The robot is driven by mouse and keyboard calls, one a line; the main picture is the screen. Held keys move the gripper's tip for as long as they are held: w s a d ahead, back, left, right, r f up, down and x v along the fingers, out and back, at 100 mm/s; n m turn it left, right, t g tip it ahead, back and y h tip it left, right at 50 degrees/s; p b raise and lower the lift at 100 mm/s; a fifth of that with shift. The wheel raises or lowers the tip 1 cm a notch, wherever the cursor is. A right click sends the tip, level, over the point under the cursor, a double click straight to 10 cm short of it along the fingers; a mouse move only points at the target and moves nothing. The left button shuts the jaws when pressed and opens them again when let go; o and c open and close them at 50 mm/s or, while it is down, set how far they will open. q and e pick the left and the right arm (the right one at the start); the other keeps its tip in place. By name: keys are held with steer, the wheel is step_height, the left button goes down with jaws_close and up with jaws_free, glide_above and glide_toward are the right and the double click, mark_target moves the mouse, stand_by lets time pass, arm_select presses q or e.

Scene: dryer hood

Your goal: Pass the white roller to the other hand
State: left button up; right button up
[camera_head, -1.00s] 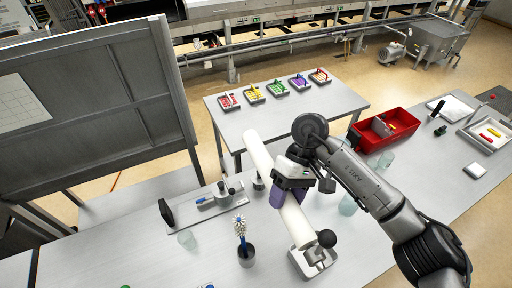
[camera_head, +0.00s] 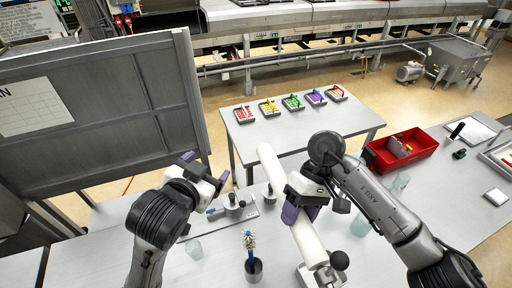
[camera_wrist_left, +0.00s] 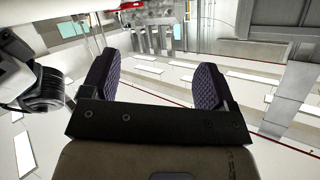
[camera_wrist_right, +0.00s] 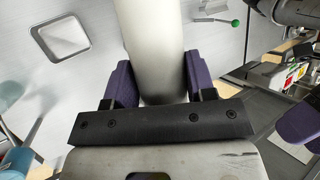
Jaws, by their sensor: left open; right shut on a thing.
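In the right wrist view the roller (camera_wrist_right: 152,40) passes between the purple fingers of this gripper (camera_wrist_right: 158,85). My left gripper (camera_head: 207,171) is open and empty, left of the roller and apart from it. The left wrist view shows the wide gap between its fingers (camera_wrist_left: 155,82). The right gripper hides part of the roller's middle.
A red bin (camera_head: 421,151) is at right. Several coloured trays (camera_head: 290,101) sit on the back table. A grey panel (camera_head: 165,80) stands at left.

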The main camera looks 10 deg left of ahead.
arm_select(q)
steer(key=w+d+r+m+g+h, duration=0.1)
steer(key=w+d+r+m, duration=0.25)
steer(key=r, duration=0.35)
steer(key=w+d+r+m+g+h, duration=0.1)
steer(key=w+d+r+m+h, duration=0.15)
steer(key=w+r, duration=0.3)
steer(key=m+g+h, duration=0.2)
steer(key=m+g, duration=0.8)
steer(key=g, duration=0.1)
glide_toward(277, 178)
steer(key=w, duration=0.5)
steer(key=s+d+f+m+g, duration=0.1)
steer(key=d+f+m, duration=0.1)
steer(key=f+m, duration=0.1)
steer(key=s+d+f+m, duration=0.2)
steer(key=f+m, duration=0.1)
steer(key=m, duration=0.1)
steer(key=s+d+f+m+g, duration=0.1)
steer(key=d+f+m, duration=0.2)
steer(key=f+m, duration=0.1)
steer(key=shift+s+g+h, duration=0.2)
steer(key=shift+g+h, duration=0.05)
steer(key=shift+g, duration=0.05)
steer(key=shift+f, duration=0.1)
